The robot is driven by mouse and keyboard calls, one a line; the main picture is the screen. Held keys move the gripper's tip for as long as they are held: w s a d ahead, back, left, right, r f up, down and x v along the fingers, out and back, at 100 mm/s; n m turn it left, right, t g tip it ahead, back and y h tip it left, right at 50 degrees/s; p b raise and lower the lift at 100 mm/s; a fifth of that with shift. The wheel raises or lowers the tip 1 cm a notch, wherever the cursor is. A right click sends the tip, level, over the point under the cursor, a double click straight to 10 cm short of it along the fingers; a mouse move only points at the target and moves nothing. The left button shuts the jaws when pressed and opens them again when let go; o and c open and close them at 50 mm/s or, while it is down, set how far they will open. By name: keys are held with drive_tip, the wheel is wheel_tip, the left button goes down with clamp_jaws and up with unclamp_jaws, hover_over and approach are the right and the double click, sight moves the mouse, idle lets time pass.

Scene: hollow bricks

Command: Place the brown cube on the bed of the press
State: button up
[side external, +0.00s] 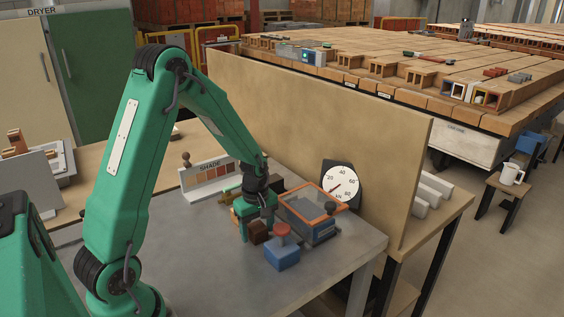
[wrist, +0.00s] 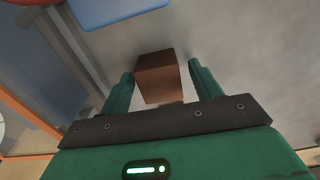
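The brown cube (side external: 259,232) rests on the grey bench, left of the blue block with a red knob. In the wrist view the brown cube (wrist: 160,78) sits between the two green fingers of my gripper (wrist: 160,69). A gap shows on the right; the left finger is very close to the cube, and contact is not clear. In the side view my gripper (side external: 255,222) is low over the bench, open around the cube. The press appears to be the blue-grey box with an orange frame (side external: 312,212), to the right; its grey bed looks empty.
The blue block with the red knob (side external: 282,256) stands close to the cube and the press. A round dial (side external: 341,185) is behind the press, before a tan partition (side external: 330,125). A shade card (side external: 209,180) stands at the back left. The bench front is clear.

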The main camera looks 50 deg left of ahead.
sight(257, 226)
drive_tip(key=c, duration=1.1)
drive_tip(key=shift+r, duration=0.15)
drive_tip(key=shift+r, duration=4.9)
